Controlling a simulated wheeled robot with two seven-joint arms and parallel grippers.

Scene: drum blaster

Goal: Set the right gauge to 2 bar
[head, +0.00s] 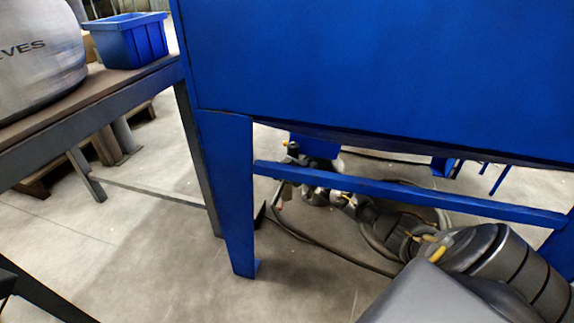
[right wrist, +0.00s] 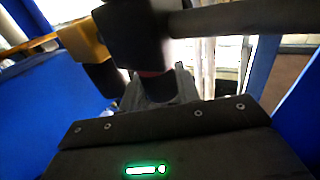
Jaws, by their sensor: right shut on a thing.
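In the right wrist view, the fingers of my right gripper (right wrist: 162,88) are shut on a dark round knob (right wrist: 158,90). The knob sits under a black block (right wrist: 135,38), with a thin red band between them. In the head view, my right arm reaches in from the lower right, under the blue cabinet (head: 380,70). My right gripper (head: 284,188) is small there, beside dark fittings with yellow parts (head: 291,150). I cannot make out a gauge face or a reading in either view. My left gripper is not in view.
A blue crossbar (head: 420,195) and a blue leg (head: 228,190) frame the space around my right arm. A dark pipe (right wrist: 250,17) runs right from the block, and a yellow part (right wrist: 80,38) is on its left. A workbench (head: 90,95) with a blue bin (head: 130,42) stands at left.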

